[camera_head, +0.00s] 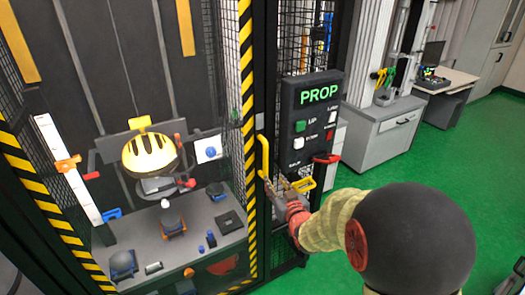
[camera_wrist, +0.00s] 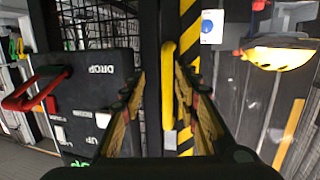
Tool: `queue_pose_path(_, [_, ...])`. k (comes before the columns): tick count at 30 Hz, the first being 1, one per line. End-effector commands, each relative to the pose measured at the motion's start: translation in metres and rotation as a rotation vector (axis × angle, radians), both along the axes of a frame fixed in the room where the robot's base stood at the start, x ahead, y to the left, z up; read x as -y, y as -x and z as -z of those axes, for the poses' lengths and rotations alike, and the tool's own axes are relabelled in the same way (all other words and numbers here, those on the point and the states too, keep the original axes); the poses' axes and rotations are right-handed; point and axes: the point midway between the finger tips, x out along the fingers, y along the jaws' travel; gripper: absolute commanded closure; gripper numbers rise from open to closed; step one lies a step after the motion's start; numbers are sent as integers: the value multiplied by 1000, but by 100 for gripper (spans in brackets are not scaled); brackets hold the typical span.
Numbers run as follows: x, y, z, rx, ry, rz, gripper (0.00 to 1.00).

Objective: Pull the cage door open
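The cage door (camera_head: 247,105) has a dark frame with a yellow-and-black striped edge and appears shut in the head view. Its yellow vertical handle (camera_head: 264,157) is on the dark frame right of the stripes. My gripper (camera_head: 269,184) is at the lower part of the handle, coming from the right. In the wrist view the handle (camera_wrist: 168,80) shows between the two spread fingers of my gripper (camera_wrist: 160,75), nearer the right finger. The fingers are open; I cannot tell whether either touches the handle.
A dark control panel (camera_head: 313,110) with green lettering and buttons is right of the handle; a red handle (camera_wrist: 36,88) sticks out beside it in the wrist view. Inside the cage, a yellow domed object (camera_head: 150,153) stands over a table. Green floor (camera_head: 480,165) is open at right.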

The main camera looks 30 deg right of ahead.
Motion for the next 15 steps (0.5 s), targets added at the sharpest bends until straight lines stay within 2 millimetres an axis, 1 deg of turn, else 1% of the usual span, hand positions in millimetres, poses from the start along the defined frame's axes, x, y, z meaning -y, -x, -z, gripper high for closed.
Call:
queue_pose_path(1, [-3,-3,-15,54,8,-12,69])
queue_pose_path(3, [-6,-5,-31,111,14,-25,69])
queue_pose_path(6, [-8,-7,-43,158,15,-33,69])
queue_pose_path(8, [-8,-9,-46,171,15,-35,69])
queue_pose_path(11, [-6,-19,-46,172,11,-34,69])
queue_pose_path(15, [-3,-40,-45,171,11,-35,69])
